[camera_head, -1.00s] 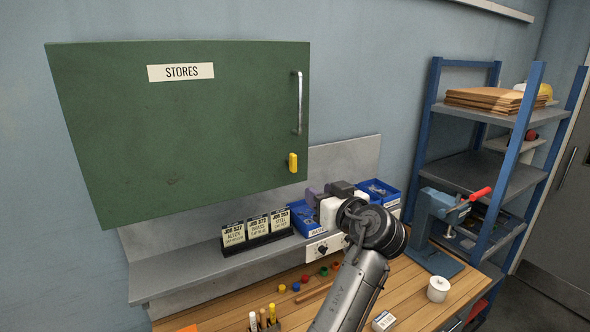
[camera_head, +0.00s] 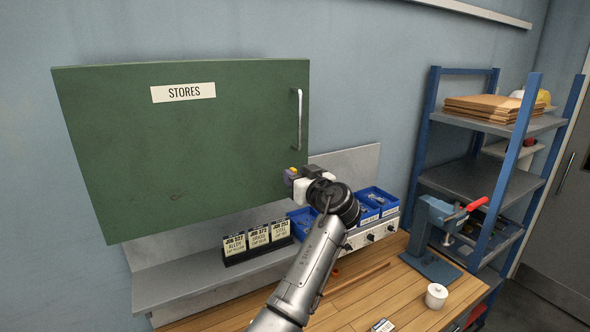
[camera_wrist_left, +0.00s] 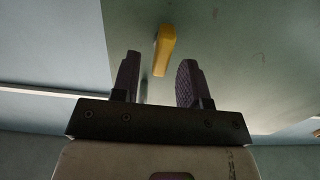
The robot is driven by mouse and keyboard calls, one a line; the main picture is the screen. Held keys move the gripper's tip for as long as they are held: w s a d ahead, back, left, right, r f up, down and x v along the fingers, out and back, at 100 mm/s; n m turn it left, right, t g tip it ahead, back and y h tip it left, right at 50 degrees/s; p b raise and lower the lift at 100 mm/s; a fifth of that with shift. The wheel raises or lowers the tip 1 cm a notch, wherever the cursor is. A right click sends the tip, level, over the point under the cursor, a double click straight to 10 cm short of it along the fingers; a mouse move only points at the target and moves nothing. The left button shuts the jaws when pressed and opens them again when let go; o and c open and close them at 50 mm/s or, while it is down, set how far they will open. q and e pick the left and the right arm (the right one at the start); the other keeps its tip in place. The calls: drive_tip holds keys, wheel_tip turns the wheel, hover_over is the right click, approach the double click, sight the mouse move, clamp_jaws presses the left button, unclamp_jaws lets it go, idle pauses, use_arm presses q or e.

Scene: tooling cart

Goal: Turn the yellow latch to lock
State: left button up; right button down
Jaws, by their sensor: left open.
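The yellow latch (camera_wrist_left: 164,50) is on the green cabinet door (camera_head: 190,150), near its lower right corner. In the head view only a small part of the latch (camera_head: 293,170) shows above my left gripper (camera_head: 291,176). In the left wrist view my left gripper (camera_wrist_left: 160,72) is open, with one dark finger on each side of the latch's near end. Gaps show on both sides, and nothing is gripped. The latch looks lengthwise between the fingers. How deep the fingers reach around it is hard to tell. My right gripper is not in view.
A silver door handle (camera_head: 299,119) is above the latch. Below stand job cards (camera_head: 258,238) and blue bins (camera_head: 376,197) on a grey shelf (camera_head: 205,276). A blue press (camera_head: 432,235) and blue rack (camera_head: 525,150) are to the right.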

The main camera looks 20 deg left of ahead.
use_arm(q)
drive_tip(key=shift+w+a, duration=0.45)
drive_tip(key=shift+a, duration=0.15)
clamp_jaws()
